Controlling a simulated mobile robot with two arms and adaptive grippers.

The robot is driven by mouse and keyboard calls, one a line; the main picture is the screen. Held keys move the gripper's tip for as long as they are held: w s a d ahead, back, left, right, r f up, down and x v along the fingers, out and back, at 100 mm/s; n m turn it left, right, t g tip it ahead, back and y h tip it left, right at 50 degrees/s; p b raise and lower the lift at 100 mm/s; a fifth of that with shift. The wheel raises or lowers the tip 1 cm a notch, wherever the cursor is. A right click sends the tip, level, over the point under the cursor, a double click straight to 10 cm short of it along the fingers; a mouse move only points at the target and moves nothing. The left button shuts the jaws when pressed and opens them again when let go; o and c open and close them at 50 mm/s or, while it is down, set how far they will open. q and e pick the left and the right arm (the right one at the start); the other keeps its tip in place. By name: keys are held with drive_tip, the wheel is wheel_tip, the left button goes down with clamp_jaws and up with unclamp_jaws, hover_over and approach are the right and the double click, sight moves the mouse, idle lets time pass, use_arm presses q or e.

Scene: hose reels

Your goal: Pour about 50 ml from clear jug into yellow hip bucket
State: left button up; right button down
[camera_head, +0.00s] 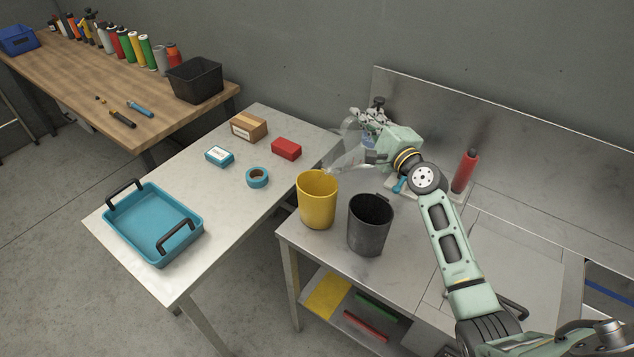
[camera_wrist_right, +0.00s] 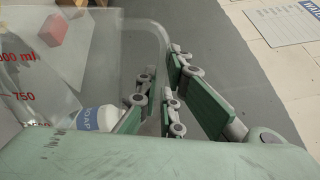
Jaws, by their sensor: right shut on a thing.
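The clear jug (camera_head: 350,147) is see-through and faint, held in the air just above and behind the yellow hip bucket (camera_head: 317,206). It looks tilted, its lower end near the bucket's back rim; I cannot make out liquid in it or a stream. The bucket stands upright on the steel bench; its inside bottom is hidden. My right gripper (camera_head: 371,118) is shut on the jug. In the right wrist view, the green-padded fingers (camera_wrist_right: 178,92) close at the jug's handle side, and red volume marks show on the jug's wall (camera_wrist_right: 22,75). My left gripper is out of view.
A dark grey bucket (camera_head: 370,228) stands right beside the yellow one. A red bottle (camera_head: 464,172) stands behind my right arm. The white table (camera_head: 215,213) at left holds a blue tray (camera_head: 150,258), tape (camera_head: 257,178) and small boxes. A soap bottle (camera_wrist_right: 97,118) shows in the wrist view.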

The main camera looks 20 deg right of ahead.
drive_tip(key=shift+r, duration=0.1)
drive_tip(key=d+f+b, duration=0.1)
drive_tip(key=d+f+m+b, duration=0.1)
drive_tip(key=b, duration=0.1)
drive_tip(key=shift+w+f, duration=0.15)
drive_tip(key=shift+f, duration=0.15)
drive_tip(key=d+m, duration=0.1)
drive_tip(key=d+f+m, duration=0.1)
drive_tip(key=d+f+m+b, duration=0.1)
drive_tip(key=m, duration=0.1)
drive_tip(key=shift+w+d+f, duration=0.1)
drive_tip(key=shift+w, duration=0.2)
drive_tip(key=shift+w+d, duration=0.1)
drive_tip(key=shift+d+f+m+b, duration=0.3)
drive_tip(key=shift+f+m, duration=0.15)
drive_tip(key=shift+f, duration=0.1)
drive_tip(key=shift+d+f+m+b, duration=0.3)
drive_tip(key=shift+f+m, duration=0.15)
drive_tip(key=shift+f, duration=0.05)
drive_tip(key=shift+a+r, duration=0.1)
